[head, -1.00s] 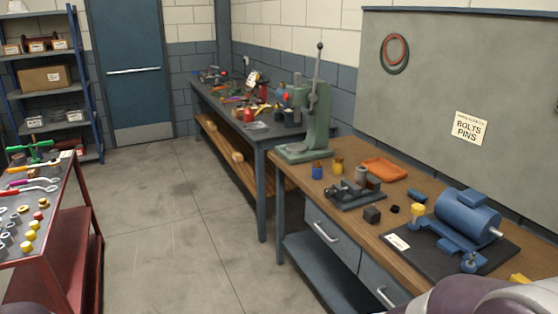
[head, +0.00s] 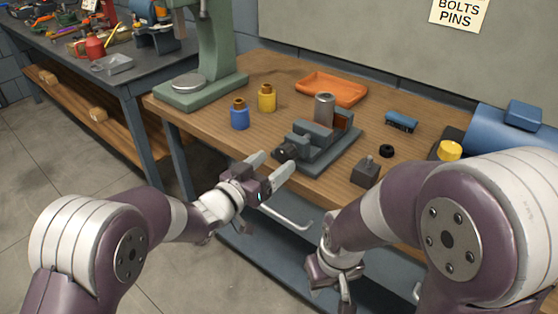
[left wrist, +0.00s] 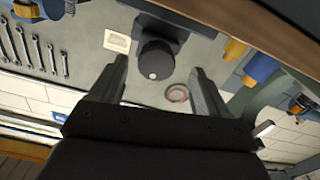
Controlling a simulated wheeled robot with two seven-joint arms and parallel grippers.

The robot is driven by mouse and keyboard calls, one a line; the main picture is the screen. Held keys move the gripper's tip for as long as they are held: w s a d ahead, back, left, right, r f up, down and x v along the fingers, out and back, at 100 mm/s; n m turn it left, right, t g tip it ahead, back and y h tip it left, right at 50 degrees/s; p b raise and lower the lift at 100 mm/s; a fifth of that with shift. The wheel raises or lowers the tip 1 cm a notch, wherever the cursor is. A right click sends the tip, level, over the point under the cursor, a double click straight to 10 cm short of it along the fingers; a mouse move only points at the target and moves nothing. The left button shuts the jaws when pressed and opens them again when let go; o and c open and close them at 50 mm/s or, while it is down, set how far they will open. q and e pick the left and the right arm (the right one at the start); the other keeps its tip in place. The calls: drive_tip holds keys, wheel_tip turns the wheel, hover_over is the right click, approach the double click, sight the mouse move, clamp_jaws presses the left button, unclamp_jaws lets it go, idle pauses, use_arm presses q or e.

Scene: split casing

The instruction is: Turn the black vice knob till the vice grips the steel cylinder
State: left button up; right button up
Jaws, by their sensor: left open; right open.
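The grey vice (head: 333,152) lies on the wooden workbench, its black knob (head: 286,153) facing the front-left. The steel cylinder (head: 325,107) stands upright at the vice jaws; I cannot tell whether the jaws touch it. My left gripper (head: 269,165) is open and empty just in front of the knob. In the left wrist view the knob (left wrist: 155,60) shows between the open fingertips, with space on both sides; neither finger appears to touch it. My right gripper (head: 335,290) is open and empty, low in front of the bench and below its top.
Blue (head: 239,114) and yellow (head: 266,98) bottles stand left of the vice. An orange tray (head: 331,88) lies behind it. A dark block (head: 365,171) and black ring (head: 386,151) lie to its right, near the blue motor (head: 500,134). A green press (head: 207,70) stands at the left end.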

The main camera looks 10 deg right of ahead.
sight(282, 157)
use_arm(q)
drive_tip(key=x, duration=0.3)
drive_tip(key=shift+d+r, duration=0.2)
drive_tip(key=shift+d, duration=0.2)
drive_tip(key=shift+w+d+f, duration=0.1)
drive_tip(key=shift+w+d, duration=0.05)
drive_tip(key=shift+w, duration=0.15)
drive_tip(key=c, duration=1)
drive_tip(key=shift+c, duration=0.2)
